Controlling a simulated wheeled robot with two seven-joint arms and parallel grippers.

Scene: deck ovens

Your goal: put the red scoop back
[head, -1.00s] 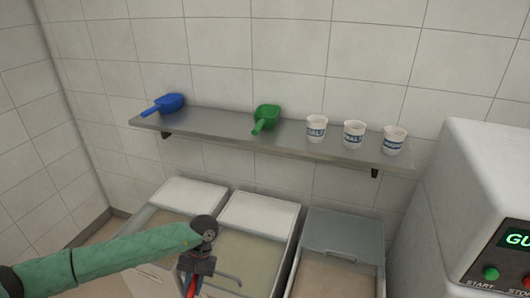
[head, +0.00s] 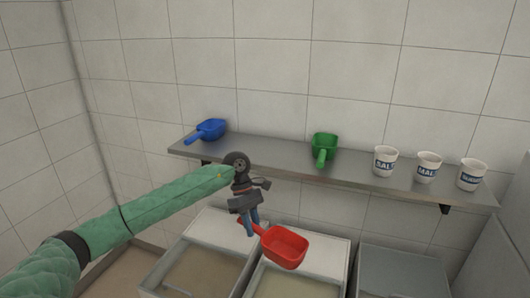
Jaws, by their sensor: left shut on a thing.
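The red scoop (head: 284,248) hangs in the air below the shelf's front edge, over the middle bin. My left gripper (head: 251,228) is shut on its handle, with the scoop's bowl to the right of the fingers. The steel wall shelf (head: 265,167) is above and behind the scoop. A blue scoop (head: 211,129) lies at the shelf's left end and a green scoop (head: 323,147) near its middle. Bare shelf shows between these two, partly hidden by my left wrist. My right gripper is not in view.
Three labelled white cups, the first marked SAL (head: 385,161), stand on the shelf's right part. Below are a left bin (head: 207,240), a middle bin (head: 325,256) and a grey-lidded bin (head: 403,272). Tiled wall is behind; a pale machine (head: 497,262) is at the right edge.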

